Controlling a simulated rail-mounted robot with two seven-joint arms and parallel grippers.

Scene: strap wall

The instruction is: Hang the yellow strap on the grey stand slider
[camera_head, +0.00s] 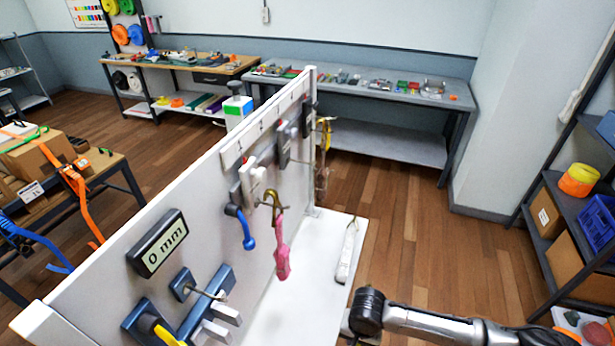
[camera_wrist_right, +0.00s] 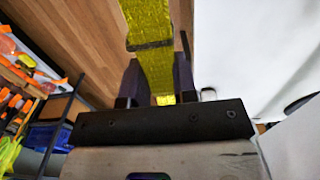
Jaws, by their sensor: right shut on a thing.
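My right gripper (camera_wrist_right: 158,90) is shut on the yellow strap (camera_wrist_right: 150,25) in the right wrist view. The strap passes between the dark fingers and runs to the top edge of the picture. In the head view my right arm comes in from the right, but its gripper does not show clearly. At the bottom left of the white panel, slate-grey blocks with a thin hook (camera_head: 205,290) and pale grey prongs stand below the 0 mm display (camera_head: 158,243). I cannot tell for sure that these are the grey stand slider. A yellow piece (camera_head: 168,336) shows at the bottom edge. My left gripper is not in view.
The upright white panel (camera_head: 190,200) carries a pink strap (camera_head: 281,250), a blue strap (camera_head: 246,230) and a yellow loop (camera_head: 325,133) farther back. A white strap (camera_head: 347,250) lies on the white base (camera_head: 310,275). A shelf (camera_head: 572,215) stands at right.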

